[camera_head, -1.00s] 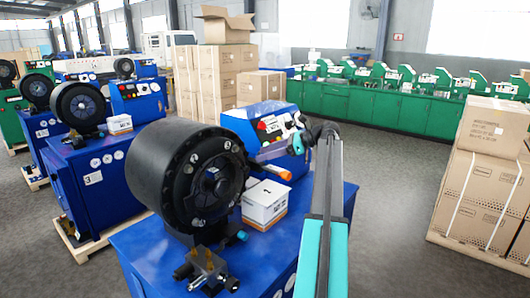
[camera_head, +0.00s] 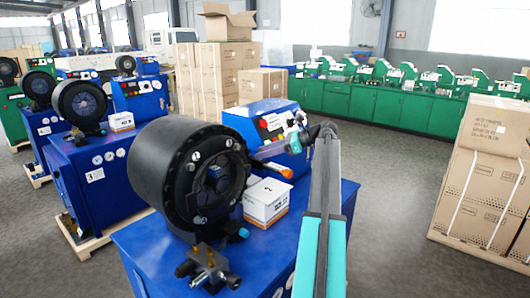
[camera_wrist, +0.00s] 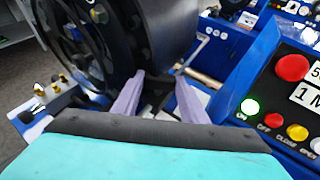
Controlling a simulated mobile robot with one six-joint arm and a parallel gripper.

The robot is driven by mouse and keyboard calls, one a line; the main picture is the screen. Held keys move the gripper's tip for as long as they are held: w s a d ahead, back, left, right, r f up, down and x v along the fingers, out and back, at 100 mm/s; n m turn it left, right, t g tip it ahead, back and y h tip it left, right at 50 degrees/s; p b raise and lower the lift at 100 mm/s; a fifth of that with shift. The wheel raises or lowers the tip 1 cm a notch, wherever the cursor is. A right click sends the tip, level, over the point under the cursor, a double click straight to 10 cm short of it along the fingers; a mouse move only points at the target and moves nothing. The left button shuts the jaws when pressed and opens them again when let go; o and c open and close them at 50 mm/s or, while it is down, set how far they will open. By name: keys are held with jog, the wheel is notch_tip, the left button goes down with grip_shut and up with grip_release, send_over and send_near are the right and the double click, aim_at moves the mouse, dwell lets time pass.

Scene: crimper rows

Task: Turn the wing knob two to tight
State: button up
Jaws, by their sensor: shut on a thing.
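The blue crimping machine (camera_head: 140,258) carries a large black round head (camera_head: 160,175) in the head view. My gripper (camera_wrist: 158,92) shows in the wrist view as two pale purple fingers beside this black head, shut on a small dark part. This looks like the wing knob (camera_wrist: 157,88), but its wings and its number cannot be read. In the head view my gripper (camera_head: 258,158) reaches left to the right side of the black head, and the knob is too small to make out there.
A white numbered box (camera_head: 265,206) stands on the machine top below my wrist. The control panel (camera_wrist: 298,95), with red, green and yellow buttons, is right of my fingers. Cardboard boxes (camera_head: 484,165) stand at the right. The floor between is clear.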

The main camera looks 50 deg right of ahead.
jog(key=shift+a+r+m+t+h+p, duration=0.15)
jog(key=shift+m+t+h+p, duration=0.2)
jog(key=shift+p, duration=0.2)
jog(key=shift+s+m, duration=0.1)
jog(key=shift+m, duration=0.15)
jog(key=shift+s+a+m+t+h+p, duration=0.15)
jog(key=shift+m+t+h+p, duration=0.1)
jog(key=shift+m+h+p, duration=0.3)
jog(key=shift+w+a+m+t+h+p, duration=0.1)
jog(key=shift+m+t+h+p, duration=0.2)
jog(key=shift+h+p, duration=0.35)
jog(key=shift+a+m+h+p, duration=0.1)
jog(key=shift+m+h+p, duration=0.9)
jog(key=shift+m+h, duration=0.3)
jog(key=shift+m+t+h, duration=0.25)
jog(key=shift+t+h, duration=0.05)
jog(key=shift+h, duration=0.05)
jog(key=o, duration=1)
jog(key=shift+o, duration=0.2)
jog(key=shift+f, duration=0.2)
